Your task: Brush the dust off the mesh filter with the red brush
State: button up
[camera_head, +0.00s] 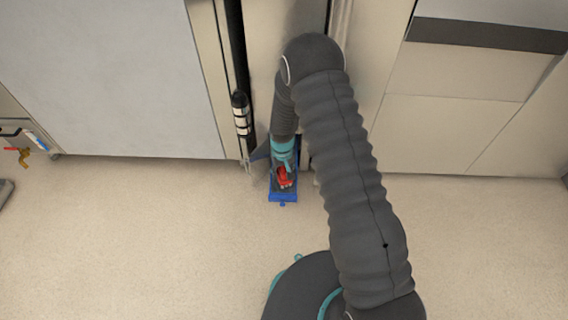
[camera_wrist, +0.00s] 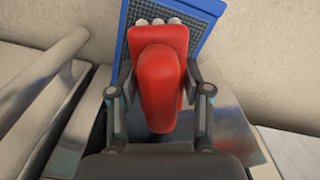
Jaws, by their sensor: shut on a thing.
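My gripper (camera_wrist: 160,108) is shut on the red brush (camera_wrist: 158,80), with one finger on each side of its handle. The brush's pale bristle tufts (camera_wrist: 158,21) show at its far end, over the dark mesh of the blue-framed mesh filter (camera_wrist: 207,6). Whether the bristles touch the mesh I cannot tell. In the head view the red brush (camera_head: 285,177) shows below my gripper (camera_head: 284,165), over the blue filter (camera_head: 283,198) low down near the floor. The arm hides part of the filter. I cannot make out dust on the mesh.
Pale cabinet fronts (camera_head: 120,70) stand to the left and more panels (camera_head: 450,110) to the right. A black and white cylinder (camera_head: 241,114) stands upright just left of the filter. A valve with a red and yellow handle (camera_head: 20,153) is at far left. The floor (camera_head: 150,240) in front is clear.

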jog(key=shift+r+p, duration=1.15)
jog(key=shift+r, duration=1.55)
